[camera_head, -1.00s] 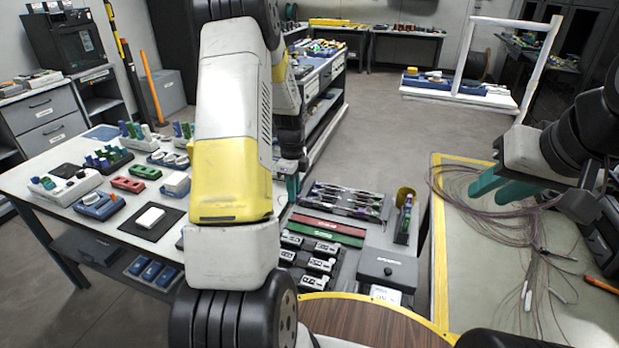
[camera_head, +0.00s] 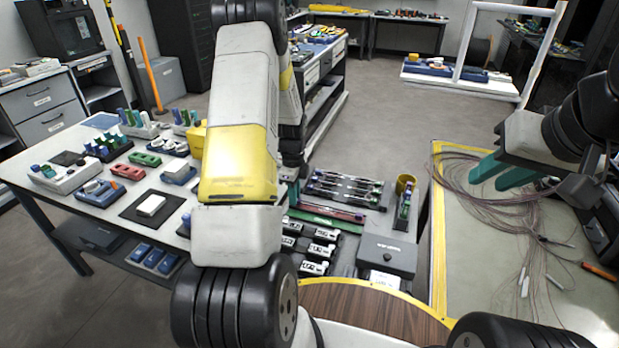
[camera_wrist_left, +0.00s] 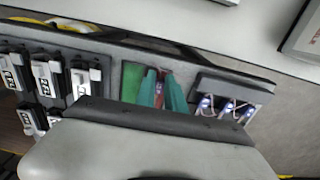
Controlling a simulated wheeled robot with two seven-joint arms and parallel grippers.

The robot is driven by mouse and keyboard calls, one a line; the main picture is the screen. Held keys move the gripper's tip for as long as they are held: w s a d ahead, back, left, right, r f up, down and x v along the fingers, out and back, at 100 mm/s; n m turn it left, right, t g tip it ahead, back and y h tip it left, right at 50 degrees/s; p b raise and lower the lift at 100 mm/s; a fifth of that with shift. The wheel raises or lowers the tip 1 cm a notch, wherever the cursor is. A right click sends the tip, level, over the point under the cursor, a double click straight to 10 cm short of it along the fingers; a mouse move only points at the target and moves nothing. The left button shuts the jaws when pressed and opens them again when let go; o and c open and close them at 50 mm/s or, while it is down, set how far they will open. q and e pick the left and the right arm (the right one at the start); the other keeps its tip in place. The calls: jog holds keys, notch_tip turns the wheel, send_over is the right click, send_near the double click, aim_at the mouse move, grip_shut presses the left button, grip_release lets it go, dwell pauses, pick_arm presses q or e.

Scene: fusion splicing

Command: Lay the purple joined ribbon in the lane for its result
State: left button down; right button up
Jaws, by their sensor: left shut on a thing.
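My left gripper (camera_wrist_left: 160,92) is shut in the left wrist view, with a small purple piece (camera_wrist_left: 160,88) between its teal fingertips, over the tray. In the head view, my left arm mostly hides this gripper; a bit of teal shows beside the arm. A green lane (camera_wrist_left: 132,80) lies just left of the fingers in the wrist view. The head view shows the green lane (camera_head: 328,222) and red lane (camera_head: 345,213) side by side, their left ends behind my arm. How far the purple ribbon extends is unclear. My right gripper (camera_head: 502,176) is open over the right bench.
A row of tool-like holders (camera_head: 345,186) lies behind the lanes, and black-and-white clamps (camera_head: 318,250) lie in front. A grey box (camera_head: 386,256) stands right of the clamps. Loose thin fibres (camera_head: 480,200) spread over the right bench. A white table (camera_head: 60,150) with coloured parts is left.

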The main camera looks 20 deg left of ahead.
pick_arm(q)
jog(key=shift+f, duration=0.15)
jog(key=c, duration=1.3)
grip_release()
jog(key=shift+s+f, duration=0.1)
jog(key=shift+c, duration=0.2)
jog(key=shift+s, duration=0.2)
notch_tip(320, 180, up, 8)
jog(key=shift+w, duration=0.45)
